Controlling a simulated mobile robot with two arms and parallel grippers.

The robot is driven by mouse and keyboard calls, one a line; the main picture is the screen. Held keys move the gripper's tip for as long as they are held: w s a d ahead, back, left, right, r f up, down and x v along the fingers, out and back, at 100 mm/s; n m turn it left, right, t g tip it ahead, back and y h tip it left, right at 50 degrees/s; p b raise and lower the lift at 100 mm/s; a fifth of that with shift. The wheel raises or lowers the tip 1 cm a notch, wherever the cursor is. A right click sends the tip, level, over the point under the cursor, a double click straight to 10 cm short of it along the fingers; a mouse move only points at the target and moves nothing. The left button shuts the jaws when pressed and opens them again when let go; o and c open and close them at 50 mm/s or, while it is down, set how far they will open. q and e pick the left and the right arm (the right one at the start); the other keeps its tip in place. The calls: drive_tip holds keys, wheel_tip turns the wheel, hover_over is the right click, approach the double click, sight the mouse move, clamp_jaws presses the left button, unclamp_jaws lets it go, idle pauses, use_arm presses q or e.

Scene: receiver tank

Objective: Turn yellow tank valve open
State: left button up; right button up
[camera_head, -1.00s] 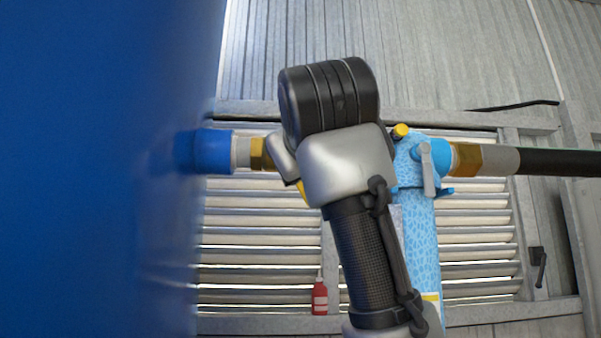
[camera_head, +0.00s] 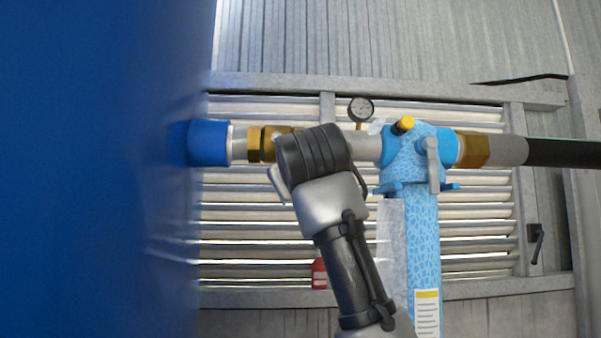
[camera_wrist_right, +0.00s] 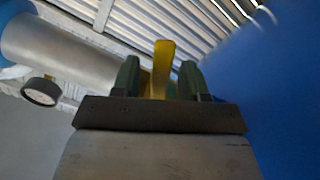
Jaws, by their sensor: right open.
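The yellow valve handle (camera_wrist_right: 162,66) stands upright between the two dark green fingers of my right gripper (camera_wrist_right: 158,74) in the right wrist view. The fingers are apart, with the handle between them; I cannot tell whether either one touches it. In the head view my right arm's wrist hides the handle, and the brass fitting (camera_head: 256,145) of the pipe shows just left of it. The blue tank (camera_head: 90,180) fills the left side and also shows at the right of the wrist view (camera_wrist_right: 275,95). My left gripper is not in view.
A pressure gauge (camera_head: 361,109) stands on the pipe, close right of my wrist. A red bottle (camera_head: 319,274) is behind.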

drive_tip(key=shift+s, duration=0.1)
clamp_jaws()
drive_tip(key=d+r+n, duration=0.1)
drive_tip(key=n, duration=0.1)
drive_tip(key=d+r+n, duration=0.1)
drive_tip(key=n, duration=0.1)
drive_tip(key=shift+d, duration=0.15)
unclamp_jaws()
idle(0.3)
